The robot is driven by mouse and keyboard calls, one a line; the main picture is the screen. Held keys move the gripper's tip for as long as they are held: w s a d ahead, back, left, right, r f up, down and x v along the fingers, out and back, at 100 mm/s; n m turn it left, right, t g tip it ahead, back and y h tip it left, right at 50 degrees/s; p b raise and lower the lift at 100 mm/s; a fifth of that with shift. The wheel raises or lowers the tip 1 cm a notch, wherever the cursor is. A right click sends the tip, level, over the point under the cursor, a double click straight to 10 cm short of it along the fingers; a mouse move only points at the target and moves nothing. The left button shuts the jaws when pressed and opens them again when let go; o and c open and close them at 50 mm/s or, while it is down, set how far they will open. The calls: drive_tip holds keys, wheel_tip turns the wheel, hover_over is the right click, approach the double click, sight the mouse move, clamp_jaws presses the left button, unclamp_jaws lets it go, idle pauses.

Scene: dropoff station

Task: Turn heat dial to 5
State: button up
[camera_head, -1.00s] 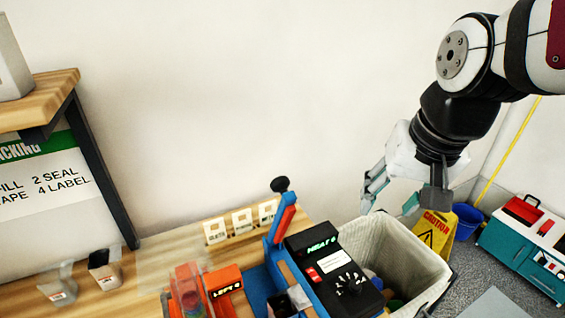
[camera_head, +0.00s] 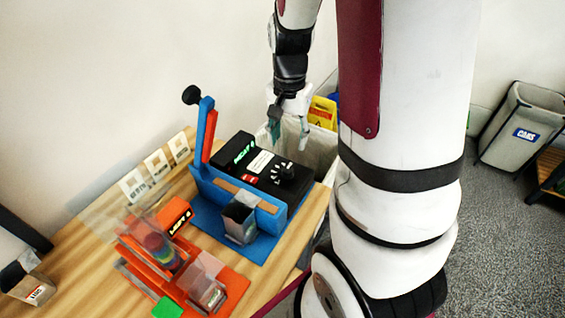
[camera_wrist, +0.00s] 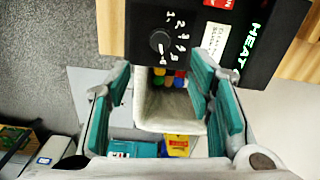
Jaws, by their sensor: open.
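The heat dial (camera_head: 284,171) is a dark round knob with white marks on the black heat box (camera_head: 262,163), which has green lettering and sits beside the blue sealer frame (camera_head: 262,218). In the wrist view the knob (camera_wrist: 160,42) is near the top centre, with numbers in an arc to its right; its exact setting is too small to read. The heat box (camera_wrist: 200,50) spans the top there. My gripper (camera_head: 289,136) is open and empty, beyond the box and above the bin. Its teal fingers (camera_wrist: 162,100) are apart and do not touch the knob.
The lined bin (camera_wrist: 163,112) with colourful items stands behind the box. An orange device (camera_head: 165,240) and a small grey container (camera_head: 239,222) are on the wooden table. The sealer's upright lever (camera_head: 203,130) rises left of the box. Cards (camera_head: 157,165) stand at the back edge.

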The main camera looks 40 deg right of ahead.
sight(288, 169)
wheel_tip(288, 169, down, 11)
drive_tip(key=shift+r, duration=0.15)
idle(0.4)
clamp_jaws()
